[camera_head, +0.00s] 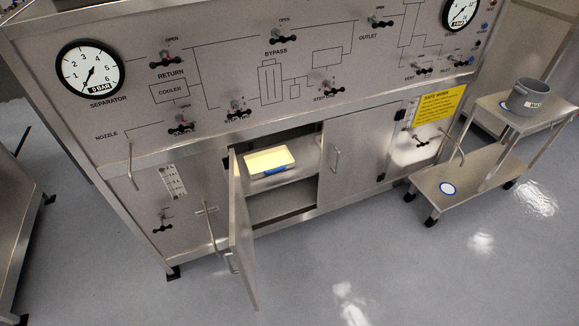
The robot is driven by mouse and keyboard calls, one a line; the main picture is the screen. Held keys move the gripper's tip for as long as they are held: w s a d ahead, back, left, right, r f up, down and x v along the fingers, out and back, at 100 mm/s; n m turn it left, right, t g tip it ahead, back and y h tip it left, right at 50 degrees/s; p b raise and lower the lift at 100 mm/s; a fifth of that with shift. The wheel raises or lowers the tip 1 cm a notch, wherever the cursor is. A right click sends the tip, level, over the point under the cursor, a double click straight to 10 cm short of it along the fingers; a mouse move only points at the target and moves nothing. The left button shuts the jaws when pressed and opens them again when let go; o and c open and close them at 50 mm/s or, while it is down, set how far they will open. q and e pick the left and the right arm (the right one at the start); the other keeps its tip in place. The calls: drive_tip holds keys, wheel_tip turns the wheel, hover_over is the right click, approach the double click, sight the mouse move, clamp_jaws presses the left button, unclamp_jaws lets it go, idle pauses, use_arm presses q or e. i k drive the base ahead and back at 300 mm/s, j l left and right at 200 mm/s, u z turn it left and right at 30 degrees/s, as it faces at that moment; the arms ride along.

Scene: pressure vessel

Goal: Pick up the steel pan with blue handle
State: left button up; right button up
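A shallow rectangular pan (268,160) with a blue handle on its front side sits on the upper shelf inside the open cabinet, at the middle of the picture. Its rim is light and its inside looks pale yellow. The left cabinet door (242,240) is swung open toward me, and the right door (350,158) is shut. The pan's front and top show through the opening. Neither of my grippers is in view.
The steel panel above carries gauges (90,69) and valve handles. A two-level cart (475,182) stands at the right with a grey pot (526,95) on top. A metal table (15,230) is at the left edge. The floor (400,265) in front is clear.

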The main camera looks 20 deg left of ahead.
sight(273, 160)
drive_tip(key=i+l+u, duration=0.15)
drive_tip(key=i+l, duration=0.6)
drive_tip(key=l, duration=0.1)
